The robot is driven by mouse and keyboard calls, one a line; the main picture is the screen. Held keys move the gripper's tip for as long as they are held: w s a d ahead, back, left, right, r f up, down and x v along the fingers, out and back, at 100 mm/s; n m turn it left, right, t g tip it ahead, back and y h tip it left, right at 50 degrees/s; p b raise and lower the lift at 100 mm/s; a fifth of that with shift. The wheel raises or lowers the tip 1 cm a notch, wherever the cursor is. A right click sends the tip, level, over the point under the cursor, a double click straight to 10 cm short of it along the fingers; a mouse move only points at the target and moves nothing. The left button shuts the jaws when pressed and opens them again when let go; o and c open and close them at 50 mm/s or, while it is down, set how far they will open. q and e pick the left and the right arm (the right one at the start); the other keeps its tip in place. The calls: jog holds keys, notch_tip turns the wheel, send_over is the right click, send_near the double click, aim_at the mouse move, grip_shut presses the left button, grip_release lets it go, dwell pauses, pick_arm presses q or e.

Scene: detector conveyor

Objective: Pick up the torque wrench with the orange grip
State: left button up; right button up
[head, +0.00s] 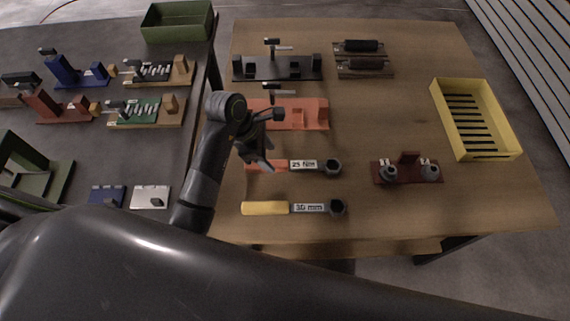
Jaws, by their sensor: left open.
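The torque wrench with the orange grip (303,166) lies on the wooden table, its handle to the left and dark round head to the right. Its label appears to read 25 N·m. My left gripper (262,162) is open, fingers pointing down over the wrench's orange grip, and partly hides it. I cannot tell whether the fingers touch the grip. A similar wrench with a yellow grip (265,208) lies nearer, labelled 30 mm. My right gripper is not in view.
An orange-red fixture (313,114) and a black fixture (307,72) stand behind the wrench. A dark red stand (408,170) with two round parts is to the right, near a yellow slotted tray (440,105). Table between wrenches and stand is clear.

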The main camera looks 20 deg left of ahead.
aim_at(278, 163)
pick_arm(q)
jog(key=shift+p+x, duration=0.65)
jog(key=shift+x, duration=1.8)
jog(key=shift+w+d+r, duration=0.15)
grip_shut()
